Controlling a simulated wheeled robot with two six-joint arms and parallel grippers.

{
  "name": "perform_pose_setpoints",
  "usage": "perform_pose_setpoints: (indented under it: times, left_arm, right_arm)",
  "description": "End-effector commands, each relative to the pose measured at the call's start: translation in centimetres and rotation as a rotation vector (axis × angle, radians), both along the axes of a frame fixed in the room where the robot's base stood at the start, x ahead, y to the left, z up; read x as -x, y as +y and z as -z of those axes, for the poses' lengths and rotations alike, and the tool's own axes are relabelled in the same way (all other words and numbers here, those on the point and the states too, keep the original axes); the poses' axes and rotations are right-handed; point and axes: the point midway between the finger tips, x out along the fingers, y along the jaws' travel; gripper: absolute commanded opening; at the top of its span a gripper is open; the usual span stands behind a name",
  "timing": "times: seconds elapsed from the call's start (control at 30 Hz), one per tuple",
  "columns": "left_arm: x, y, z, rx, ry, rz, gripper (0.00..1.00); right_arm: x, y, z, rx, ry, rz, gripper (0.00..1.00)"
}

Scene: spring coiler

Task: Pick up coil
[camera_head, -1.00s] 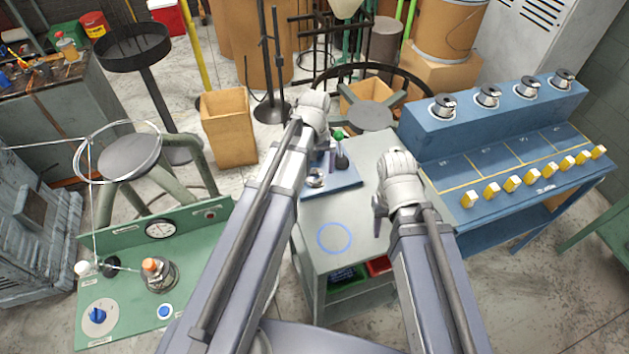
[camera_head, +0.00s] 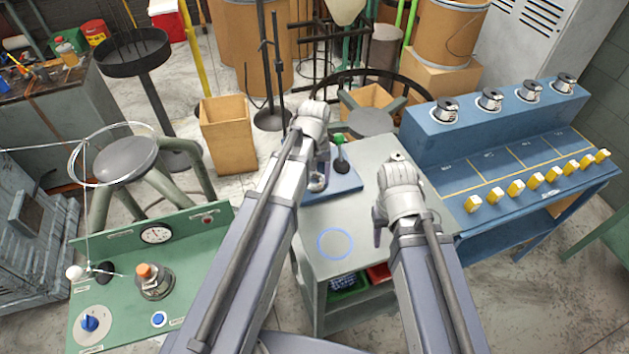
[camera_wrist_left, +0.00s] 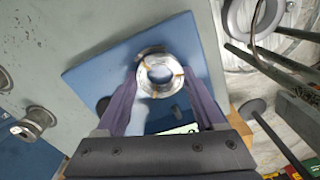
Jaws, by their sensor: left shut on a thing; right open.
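A small silver wire coil with tan ties (camera_wrist_left: 158,68) sits between the fingertips of my left gripper (camera_wrist_left: 162,85) in the left wrist view, over a blue mat (camera_wrist_left: 100,75). My left gripper (camera_head: 322,165) is shut on this coil. In the head view the coil (camera_head: 318,184) shows only in part beside my left arm, over the blue mat (camera_head: 345,184). I cannot tell whether it is clear of the mat. My right gripper (camera_head: 379,228) is open and empty at the right side of the grey cart; one finger is mostly hidden.
A green-topped dark tool (camera_head: 341,156) stands on the mat. The grey cart (camera_head: 375,160) has a blue ring mark (camera_head: 335,244) on its clear front. A blue bench (camera_head: 470,165) with spools and yellow knobs stands right. A green gauge panel (camera_head: 190,262) lies left.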

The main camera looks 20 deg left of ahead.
Motion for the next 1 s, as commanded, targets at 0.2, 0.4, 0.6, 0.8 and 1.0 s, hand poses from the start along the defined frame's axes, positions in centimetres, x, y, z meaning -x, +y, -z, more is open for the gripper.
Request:
perform_pose_setpoints:
  times: [0.2,0.4,0.6,0.8,1.0]
  left_arm:
    - [0.0,0.0,0.0,0.0,0.0,0.0,0.17]
    - [0.0,0.0,0.0,0.0,0.0,0.0,0.0]
    - [0.0,0.0,-0.1,0.0,0.0,0.0,0.0]
    - [0.0,0.0,-1.2,0.0,0.0,0.0,0.0]
    - [0.0,0.0,-3.6,0.0,0.0,0.0,0.0]
  right_arm:
    - [0.0,0.0,0.0,0.0,0.0,0.0,0.5]
    - [0.0,0.0,0.0,0.0,0.0,0.0,0.5]
    - [0.0,0.0,-0.1,0.0,0.0,0.0,0.5]
    - [0.0,0.0,-1.2,0.0,0.0,0.0,0.5]
    - [0.0,0.0,-3.6,0.0,0.0,0.0,0.5]
